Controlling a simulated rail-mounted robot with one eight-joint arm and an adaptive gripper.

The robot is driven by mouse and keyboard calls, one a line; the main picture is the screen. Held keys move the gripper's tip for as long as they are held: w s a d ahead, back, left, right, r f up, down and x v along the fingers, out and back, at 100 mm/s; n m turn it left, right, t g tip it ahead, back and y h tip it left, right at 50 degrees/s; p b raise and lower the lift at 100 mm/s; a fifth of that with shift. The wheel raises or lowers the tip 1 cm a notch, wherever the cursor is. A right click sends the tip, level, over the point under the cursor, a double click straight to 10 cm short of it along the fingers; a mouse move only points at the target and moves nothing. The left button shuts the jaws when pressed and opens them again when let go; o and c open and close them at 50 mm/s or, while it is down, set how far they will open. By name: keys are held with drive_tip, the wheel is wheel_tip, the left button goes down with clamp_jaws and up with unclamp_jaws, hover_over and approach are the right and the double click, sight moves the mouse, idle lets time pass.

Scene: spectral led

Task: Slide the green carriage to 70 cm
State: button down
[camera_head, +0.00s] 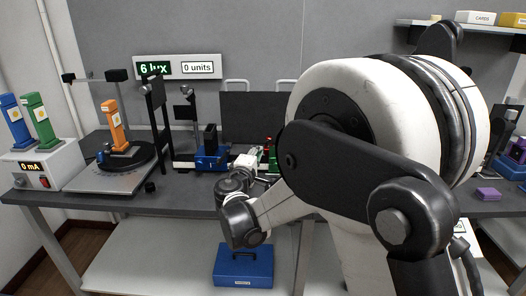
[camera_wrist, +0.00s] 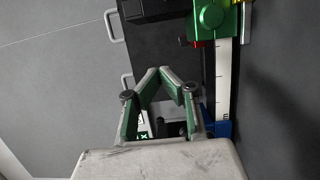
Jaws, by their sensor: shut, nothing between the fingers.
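The green carriage (camera_wrist: 212,18) sits on a rail with a pale scale (camera_wrist: 223,80), at the top of the wrist view. A round green knob is on it. In the head view the green carriage (camera_head: 273,152) shows only partly, beside my arm. My gripper (camera_wrist: 160,72) is shut and empty, its fingertips meeting beside the rail and apart from the green carriage. In the head view my arm's end is low over the bench, near the rail, and its fingers are hard to make out. The scale's numbers are too small to read.
A blue carriage (camera_head: 212,158) with a black block stands on the rail left of my gripper. A dark panel with handles (camera_head: 250,117) stands behind the rail. A display reads 6 lux (camera_head: 154,68) and 0 units. A turntable holds an orange module (camera_head: 113,125) at left.

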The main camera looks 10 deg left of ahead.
drive_tip(key=w, duration=0.2)
drive_tip(key=w+b, duration=0.1)
drive_tip(key=w, duration=0.5)
drive_tip(key=shift+d+f, duration=0.1)
drive_tip(key=shift+d, duration=0.2)
drive_tip(key=d, duration=0.1)
drive_tip(key=d+b, duration=0.1)
drive_tip(key=d, duration=0.1)
drive_tip(key=shift+w, duration=0.3)
drive_tip(key=shift+d, duration=0.45)
drive_tip(key=shift+w, duration=0.1)
